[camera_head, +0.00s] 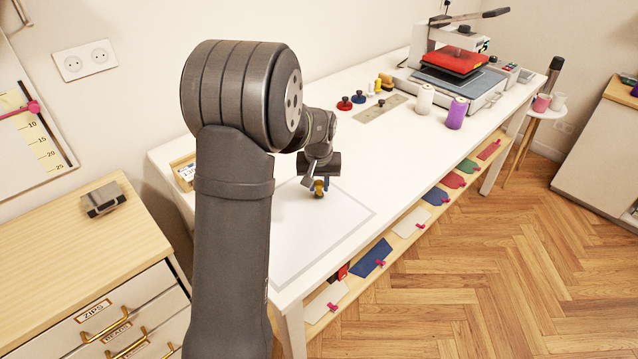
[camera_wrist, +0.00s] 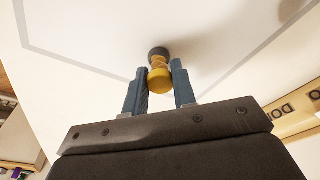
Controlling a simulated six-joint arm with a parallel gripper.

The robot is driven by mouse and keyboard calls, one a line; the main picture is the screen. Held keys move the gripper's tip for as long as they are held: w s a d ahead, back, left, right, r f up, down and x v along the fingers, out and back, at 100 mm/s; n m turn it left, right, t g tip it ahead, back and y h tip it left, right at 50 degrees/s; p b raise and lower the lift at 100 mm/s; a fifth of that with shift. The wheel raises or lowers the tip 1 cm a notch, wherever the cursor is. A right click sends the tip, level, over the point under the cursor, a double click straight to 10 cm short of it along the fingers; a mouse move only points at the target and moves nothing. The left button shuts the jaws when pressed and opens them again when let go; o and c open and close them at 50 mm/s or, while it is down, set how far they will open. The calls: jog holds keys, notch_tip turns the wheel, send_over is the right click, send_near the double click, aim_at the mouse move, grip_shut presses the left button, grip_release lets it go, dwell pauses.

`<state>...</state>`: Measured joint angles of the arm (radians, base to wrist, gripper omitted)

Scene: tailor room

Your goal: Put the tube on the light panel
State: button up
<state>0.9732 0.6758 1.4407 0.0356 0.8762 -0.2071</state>
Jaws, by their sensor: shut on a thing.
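My gripper (camera_wrist: 160,82) is shut on a small waisted piece with a yellow end and a dark grey end (camera_wrist: 160,80). It also shows below the fingers in the head view (camera_head: 319,190). Its shape is more like a knob or small tube; I cannot tell for certain that it is the tube. The light panel appears to be the flat white sheet with a grey border (camera_head: 318,232) on the near part of the table. The held piece is over its far part. Whether it touches the surface is unclear. My arm hides the panel's left side.
A wooden box (camera_head: 184,172) stands left, behind my arm. The table's middle is clear.

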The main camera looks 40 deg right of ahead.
jog(key=shift+f, duration=0.1)
jog(key=shift+f, duration=0.1)
jog(key=o, duration=1)
jog(key=r, duration=0.4)
jog(key=s+a+r, duration=0.1)
jog(key=r, duration=0.7)
jog(key=shift+s+a+r, duration=0.15)
